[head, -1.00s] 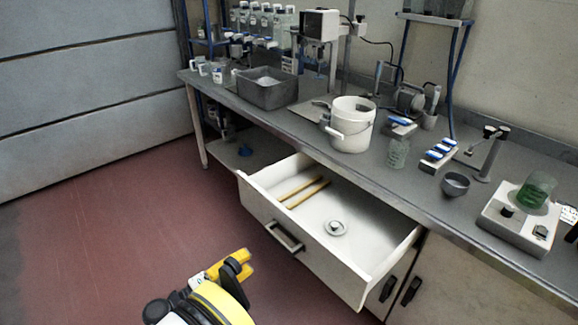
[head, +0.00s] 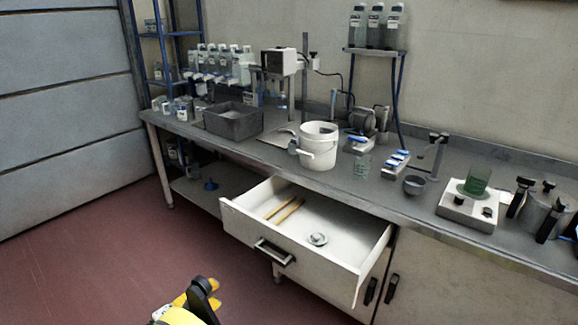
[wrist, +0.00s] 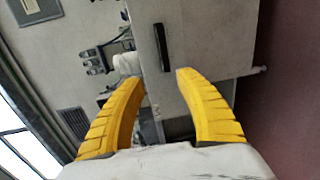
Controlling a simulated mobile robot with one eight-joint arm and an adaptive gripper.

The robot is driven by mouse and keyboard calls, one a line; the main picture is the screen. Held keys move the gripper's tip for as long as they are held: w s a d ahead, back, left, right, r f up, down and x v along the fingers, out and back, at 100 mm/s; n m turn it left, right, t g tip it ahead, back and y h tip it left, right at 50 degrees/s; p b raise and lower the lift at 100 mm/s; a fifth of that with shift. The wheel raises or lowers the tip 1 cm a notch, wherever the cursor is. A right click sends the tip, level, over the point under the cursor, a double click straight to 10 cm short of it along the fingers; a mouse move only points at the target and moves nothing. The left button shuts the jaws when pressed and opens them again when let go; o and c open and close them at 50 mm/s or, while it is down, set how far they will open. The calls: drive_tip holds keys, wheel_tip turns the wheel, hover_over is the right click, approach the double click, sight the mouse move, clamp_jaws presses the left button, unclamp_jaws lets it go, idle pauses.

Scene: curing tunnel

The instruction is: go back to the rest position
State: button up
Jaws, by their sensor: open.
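My gripper (head: 200,296) is at the bottom of the head view, low over the red floor and in front of the bench. In the wrist view, its two yellow fingers (wrist: 160,108) are spread apart with nothing between them. The open white drawer (head: 343,262) stands out from the bench, up and to the right of my gripper in the head view. The gripper is apart from it. The drawer holds two tan sticks (head: 285,210) and a small round metal piece (head: 317,239).
The grey bench (head: 262,160) carries a white bucket (head: 318,148), a dark grey bin (head: 233,122), a small bowl (head: 414,185) and a stirrer plate with a green beaker (head: 477,180). Closed cabinet doors (head: 430,285) are right of the drawer. The red floor (head: 90,255) at left is clear.

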drive_tip(key=w+d+r+m+g+y, duration=0.15)
drive_tip(key=w+d+r, duration=0.25)
drive_tip(key=d+r, duration=0.4)
drive_tip(key=w+d+r+g+y, duration=0.1)
drive_tip(key=w+d+r+g, duration=0.2)
drive_tip(key=d+r, duration=0.45)
drive_tip(key=s+d+r+m+g+y, duration=0.1)
drive_tip(key=s+d+r+y, duration=0.15)
drive_tip(key=d, duration=0.55)
drive_tip(key=s+d+r+m+g+y, duration=0.1)
drive_tip(key=s+d+r+m, duration=0.1)
drive_tip(key=s+d, duration=0.35)
drive_tip(key=s+d+m+y, duration=0.2)
drive_tip(key=s+d, duration=0.3)
drive_tip(key=s, duration=0.3)
drive_tip(key=s+d+m+y, duration=0.2)
drive_tip(key=s+d+m, duration=0.2)
drive_tip(key=s, duration=0.4)
drive_tip(key=shift+s+d+t+y, duration=0.2)
drive_tip(key=shift+d+t+y, duration=0.15)
drive_tip(key=shift+d, duration=0.3)
